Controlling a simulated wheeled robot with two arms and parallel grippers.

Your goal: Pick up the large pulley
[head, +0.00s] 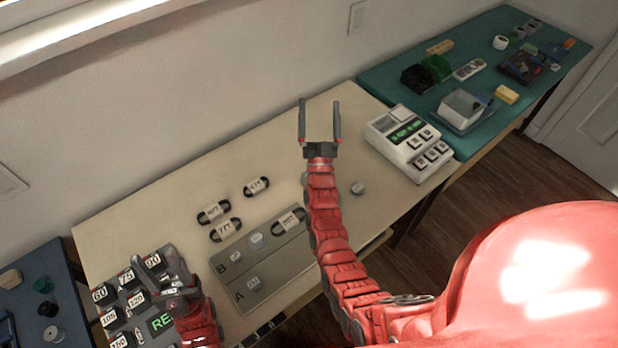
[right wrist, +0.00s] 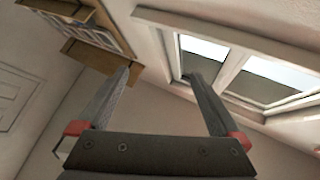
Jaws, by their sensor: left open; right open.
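A small grey round piece (head: 357,188), like a pulley, lies alone on the beige table right of my right arm. Two smaller pale round pieces sit on the grey board, one in row B (head: 257,240) and one in row A (head: 253,283). I cannot tell for sure which is the large pulley. My right gripper (head: 320,104) is open and empty, raised over the back of the table; in the right wrist view its fingers (right wrist: 163,95) point toward the wall and window. My left gripper (head: 163,268) is open above the numbered block at the lower left, partly hiding it.
Several black belts with labels, one here (head: 214,212), lie around the grey board (head: 225,268). A white keypad device (head: 398,124) stands at the table's right end. A teal table (head: 385,78) with assorted parts is beyond it. The back middle of the beige table (head: 240,150) is clear.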

